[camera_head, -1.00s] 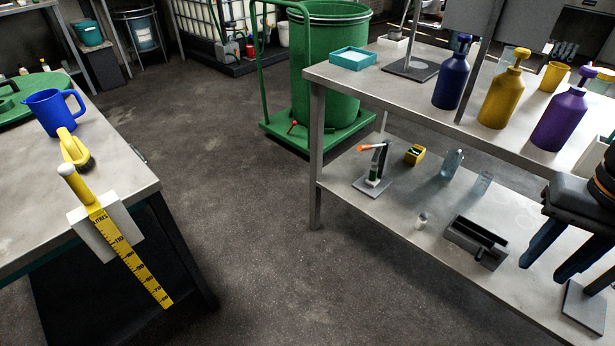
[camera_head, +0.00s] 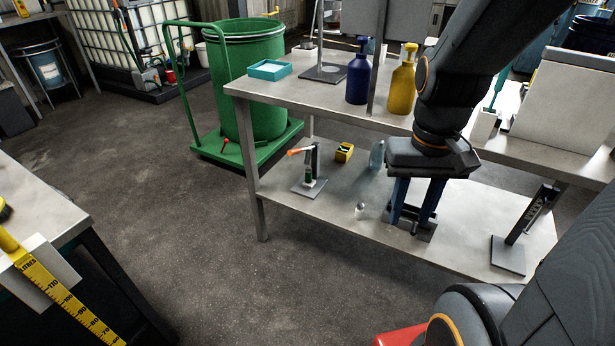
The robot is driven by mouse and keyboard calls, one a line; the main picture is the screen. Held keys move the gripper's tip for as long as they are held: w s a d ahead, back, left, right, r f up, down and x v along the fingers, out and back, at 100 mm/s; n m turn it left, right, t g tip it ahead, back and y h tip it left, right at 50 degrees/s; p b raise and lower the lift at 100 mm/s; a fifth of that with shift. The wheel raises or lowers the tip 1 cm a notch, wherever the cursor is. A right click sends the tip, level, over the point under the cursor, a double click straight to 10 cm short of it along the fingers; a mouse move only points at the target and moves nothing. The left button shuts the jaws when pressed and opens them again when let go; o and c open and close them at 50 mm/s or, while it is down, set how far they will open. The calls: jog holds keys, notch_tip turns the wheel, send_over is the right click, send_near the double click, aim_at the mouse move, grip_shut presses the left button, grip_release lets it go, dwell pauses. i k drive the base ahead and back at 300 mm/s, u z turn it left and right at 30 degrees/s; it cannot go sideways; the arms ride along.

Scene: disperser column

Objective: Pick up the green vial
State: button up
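No separate green vial shows clearly. A small green part (camera_head: 310,183) is in a lever stand with an orange handle (camera_head: 301,151) on the lower shelf; a small yellow box (camera_head: 344,153) behind it also shows green inside. Either may be the vial; I cannot tell. My gripper (camera_head: 412,220) points down with its two blue fingers apart and nothing visible between them. It is in front of or over the dark tray (camera_head: 425,230), to the right of the lever stand and yellow box.
A small clear vial (camera_head: 360,211) stands left of my fingers, a clear bottle (camera_head: 377,155) behind. The upper shelf (camera_head: 290,88) with blue (camera_head: 358,75) and yellow (camera_head: 401,85) bottles overhangs. A table leg (camera_head: 255,195) stands at left. Floor (camera_head: 190,220) is open in front.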

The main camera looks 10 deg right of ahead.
aim_at(309, 170)
jog(key=u, duration=0.4)
jog(key=k, duration=0.45)
jog(key=u, duration=1.45)
jog(key=i, duration=0.85)
jog(key=z, duration=0.7)
jog(key=i, duration=0.75)
jog(key=z, duration=0.8)
